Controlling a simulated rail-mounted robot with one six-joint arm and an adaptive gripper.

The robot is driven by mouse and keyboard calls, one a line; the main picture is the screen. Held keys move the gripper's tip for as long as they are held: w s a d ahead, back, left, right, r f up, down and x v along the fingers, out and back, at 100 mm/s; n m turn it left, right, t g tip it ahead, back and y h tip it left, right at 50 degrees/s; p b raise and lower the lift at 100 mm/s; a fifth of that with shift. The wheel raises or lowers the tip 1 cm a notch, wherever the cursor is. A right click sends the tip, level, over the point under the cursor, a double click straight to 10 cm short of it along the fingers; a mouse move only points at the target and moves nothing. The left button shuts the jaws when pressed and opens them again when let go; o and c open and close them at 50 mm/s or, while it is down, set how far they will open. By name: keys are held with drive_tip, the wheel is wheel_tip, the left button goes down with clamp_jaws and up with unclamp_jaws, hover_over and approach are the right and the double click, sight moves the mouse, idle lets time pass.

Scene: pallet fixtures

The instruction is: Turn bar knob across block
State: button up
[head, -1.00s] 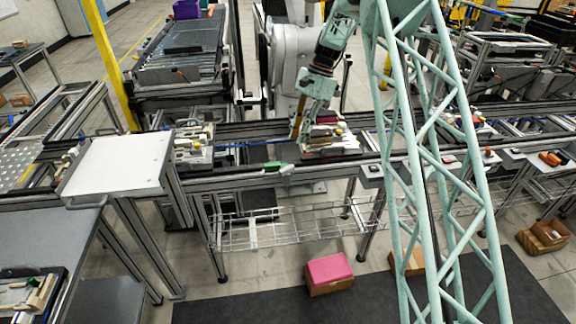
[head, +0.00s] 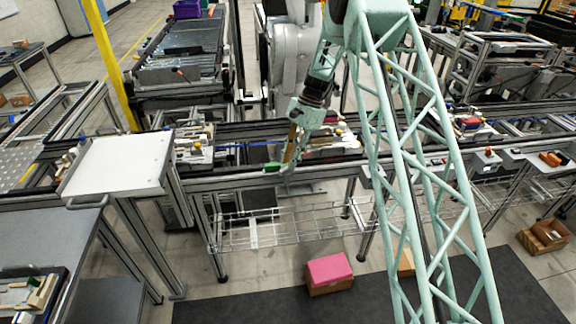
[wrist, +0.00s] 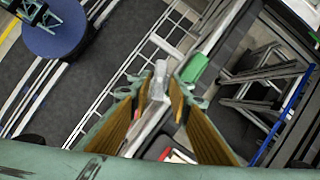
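A light grey bar knob (wrist: 158,82) stands up between the fingertips in the wrist view. Beside it, to the right, is a green block (wrist: 195,67) on the rail. The block also shows in the head view (head: 272,167), just left of my fingertips. My gripper (head: 288,165) points down at the front rail. In the wrist view my gripper (wrist: 157,87) is open, with one finger on each side of the knob. It looks apart from the knob on the left side; contact on the right I cannot tell. In the head view the fingers hide the knob.
Fixtures with several small parts stand on the conveyor left (head: 195,150) and right (head: 330,140) of my gripper. A white-topped stand (head: 118,163) is at left. A wire basket (head: 290,222) hangs below the rail. A pink-topped box (head: 328,272) lies on the floor.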

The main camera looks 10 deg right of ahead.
drive_tip(key=shift+x, duration=1.15)
drive_tip(key=c, duration=0.6)
drive_tip(key=shift+o, duration=0.2)
drive_tip(key=shift+n, duration=0.5)
drive_tip(key=n+h, duration=0.1)
drive_tip(key=n, duration=0.1)
drive_tip(key=n+g, duration=0.1)
drive_tip(key=n, duration=0.2)
drive_tip(key=shift+w+a+g+h, duration=0.15)
drive_tip(key=shift+g+h, duration=0.15)
drive_tip(key=shift+h, duration=0.1)
drive_tip(key=n+h, duration=0.1)
drive_tip(key=n, duration=0.2)
drive_tip(key=n+g+h, duration=0.1)
drive_tip(key=n, duration=0.2)
drive_tip(key=shift+a+b, duration=0.1)
drive_tip(key=shift+b, duration=0.25)
